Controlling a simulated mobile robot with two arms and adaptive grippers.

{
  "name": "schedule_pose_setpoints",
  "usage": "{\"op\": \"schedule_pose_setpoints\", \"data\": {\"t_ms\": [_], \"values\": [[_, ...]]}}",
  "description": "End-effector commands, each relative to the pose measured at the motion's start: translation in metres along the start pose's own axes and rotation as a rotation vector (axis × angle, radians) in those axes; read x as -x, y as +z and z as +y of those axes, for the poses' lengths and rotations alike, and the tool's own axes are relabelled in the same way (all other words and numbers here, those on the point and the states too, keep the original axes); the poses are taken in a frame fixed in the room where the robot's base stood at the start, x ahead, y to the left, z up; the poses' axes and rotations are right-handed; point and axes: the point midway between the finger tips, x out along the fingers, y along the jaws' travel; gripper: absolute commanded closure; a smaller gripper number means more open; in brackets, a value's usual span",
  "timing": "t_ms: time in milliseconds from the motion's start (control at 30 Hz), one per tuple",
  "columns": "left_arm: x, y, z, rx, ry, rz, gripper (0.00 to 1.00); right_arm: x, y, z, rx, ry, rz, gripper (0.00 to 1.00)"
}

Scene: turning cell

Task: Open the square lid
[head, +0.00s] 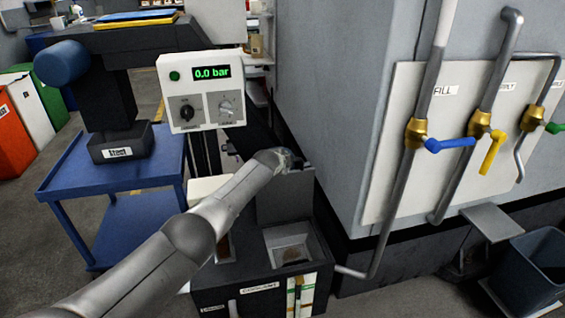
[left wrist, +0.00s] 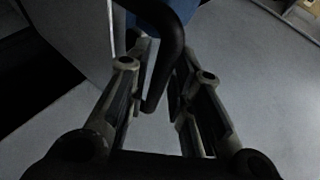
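The square lid (head: 284,203) is a dark grey panel in the head view. It stands raised, about upright, behind the square opening (head: 290,248) of the dark coolant tank (head: 235,283). My left gripper (head: 294,161) is at the lid's top edge, partly hidden by its own wrist. In the left wrist view, a black curved bar (left wrist: 168,60), which looks like the lid's handle, passes between the fingers of my left gripper (left wrist: 160,75). The fingers stand apart, with small gaps seen beside the bar. My right gripper is out of view.
A white gauge box (head: 203,90) reading 0.0 bar stands behind my left arm. A large grey cabinet (head: 330,100) with pipes and a blue valve handle (head: 450,144) is on the right. A blue cart (head: 115,172) stands left, a dark bin (head: 535,272) lower right.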

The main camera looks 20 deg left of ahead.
Motion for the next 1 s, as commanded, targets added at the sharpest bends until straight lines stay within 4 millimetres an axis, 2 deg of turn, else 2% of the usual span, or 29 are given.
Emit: {"op": "schedule_pose_setpoints", "data": {"t_ms": [267, 467, 1000], "values": [[0.002, 0.001, 0.001, 0.002, 0.001, 0.0, 0.79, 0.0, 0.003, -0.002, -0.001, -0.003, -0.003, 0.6], [0.01, 0.001, 0.001, 0.001, 0.001, 0.001, 0.79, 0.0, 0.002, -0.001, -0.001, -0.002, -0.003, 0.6], [0.053, 0.001, 0.001, 0.001, 0.0, 0.0, 0.79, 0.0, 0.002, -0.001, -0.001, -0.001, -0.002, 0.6]]}}
